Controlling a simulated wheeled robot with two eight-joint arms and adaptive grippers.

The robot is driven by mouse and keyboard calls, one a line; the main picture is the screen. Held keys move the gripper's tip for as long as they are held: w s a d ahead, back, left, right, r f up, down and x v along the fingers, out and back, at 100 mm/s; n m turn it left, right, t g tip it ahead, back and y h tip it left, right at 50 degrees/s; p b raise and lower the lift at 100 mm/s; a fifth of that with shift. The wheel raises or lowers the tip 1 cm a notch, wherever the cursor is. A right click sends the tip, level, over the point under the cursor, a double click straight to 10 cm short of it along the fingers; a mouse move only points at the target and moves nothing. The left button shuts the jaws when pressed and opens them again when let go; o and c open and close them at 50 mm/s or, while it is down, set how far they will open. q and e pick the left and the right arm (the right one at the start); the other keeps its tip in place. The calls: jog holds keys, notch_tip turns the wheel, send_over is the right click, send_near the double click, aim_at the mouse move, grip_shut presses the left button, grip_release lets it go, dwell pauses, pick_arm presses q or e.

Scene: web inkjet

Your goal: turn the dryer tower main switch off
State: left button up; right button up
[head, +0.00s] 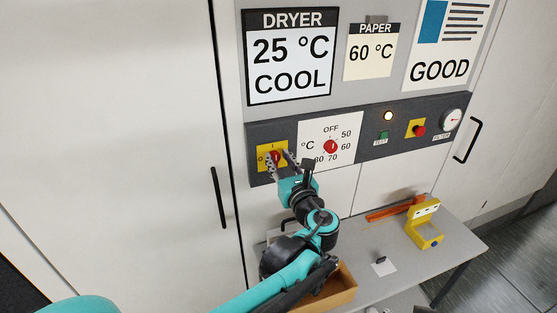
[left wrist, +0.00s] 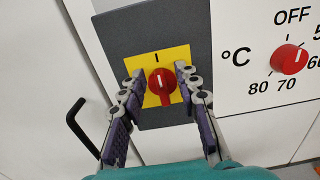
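The main switch is a red rotary knob (left wrist: 162,82) on a yellow plate (left wrist: 150,62), set in the dark grey panel. Its white line stands upright, in line with the I mark above it. In the head view the yellow plate (head: 264,160) is at the panel's left end, with an O mark at its left. My left gripper (left wrist: 160,76) is open, with one finger on each side of the knob. In the head view the left gripper (head: 282,160) partly hides the switch. I cannot tell whether the fingers touch the knob. My right gripper is not in view.
A red temperature dial (head: 330,146) is just right of the switch. Further right are a green test button (head: 383,135), a red button on yellow (head: 419,130) and a gauge (head: 453,119). A shelf below holds a yellow device (head: 424,232). A black door handle (head: 218,197) is at left.

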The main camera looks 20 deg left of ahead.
pick_arm(q)
jog(key=shift+w+a, duration=0.5)
jog(key=shift+w, duration=0.05)
jog(key=shift+s+r, duration=0.1)
grip_shut()
